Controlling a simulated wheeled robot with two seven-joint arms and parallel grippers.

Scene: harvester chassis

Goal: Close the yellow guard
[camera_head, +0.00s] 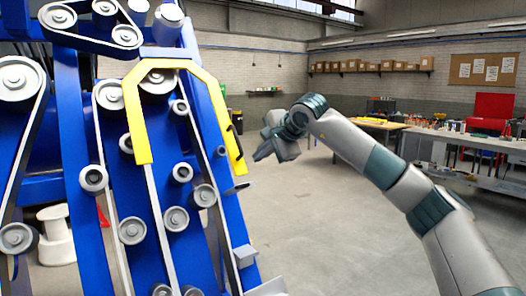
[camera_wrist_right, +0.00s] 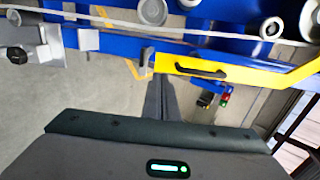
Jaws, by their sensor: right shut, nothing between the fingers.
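The yellow guard (camera_head: 215,95) is an angular arch-shaped frame on the front of the blue harvester chassis (camera_head: 74,150). Its right leg carries a black handle (camera_head: 238,123). My right gripper (camera_head: 259,155) is just right of the lower end of that leg, with its fingers shut and empty. In the right wrist view, the yellow guard (camera_wrist_right: 242,73) runs across the upper right with its black handle (camera_wrist_right: 200,68). The shut fingers (camera_wrist_right: 158,84) point toward the guard's left end there; I cannot tell whether they touch it. My left gripper is not in view.
Pulleys and belts (camera_head: 175,218) cover the chassis below and inside the guard. A small grey bracket (camera_head: 245,256) sticks out low on its right side. Open concrete floor (camera_head: 315,225) lies to the right. Workbenches (camera_head: 465,140) stand farther back.

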